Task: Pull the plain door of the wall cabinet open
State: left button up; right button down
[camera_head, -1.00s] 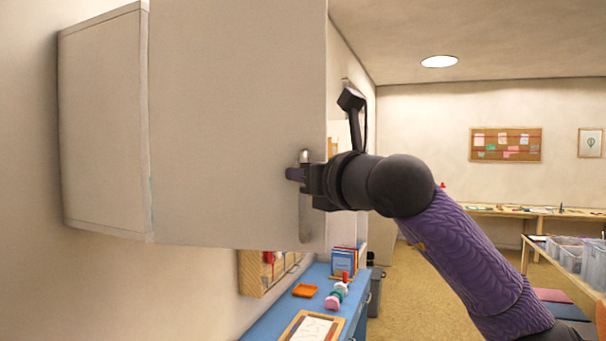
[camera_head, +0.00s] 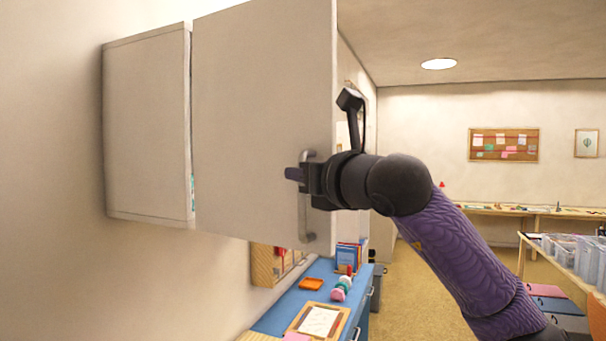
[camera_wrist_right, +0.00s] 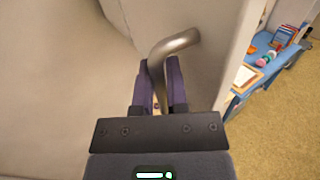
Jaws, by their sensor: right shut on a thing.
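The wall cabinet (camera_head: 146,130) hangs on the left wall in the head view. Its plain door (camera_head: 262,110) is a pale flat panel that stands ajar, swung out from the cabinet body. A thin gap with a bit of teal shows at the door's left edge. A metal bar handle (camera_head: 307,222) stands upright near the door's right edge. My right gripper (camera_head: 296,174) is shut on the handle. In the right wrist view the handle (camera_wrist_right: 172,45) passes between the two purple fingers (camera_wrist_right: 159,88). Most of the cabinet's inside is hidden behind the door. My left gripper does not show.
A table with clear bins (camera_head: 570,248) stands at the right. The floor (camera_head: 420,290) between them is open.

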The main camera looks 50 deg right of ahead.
jog(key=c, duration=1)
grip_release()
jog(key=shift+o, duration=0.2)
jog(key=shift+s, duration=0.15)
jog(key=b+v, duration=0.5)
jog(key=v, duration=0.4)
jog(key=shift+s+a, duration=0.15)
jog(key=shift+s, duration=0.1)
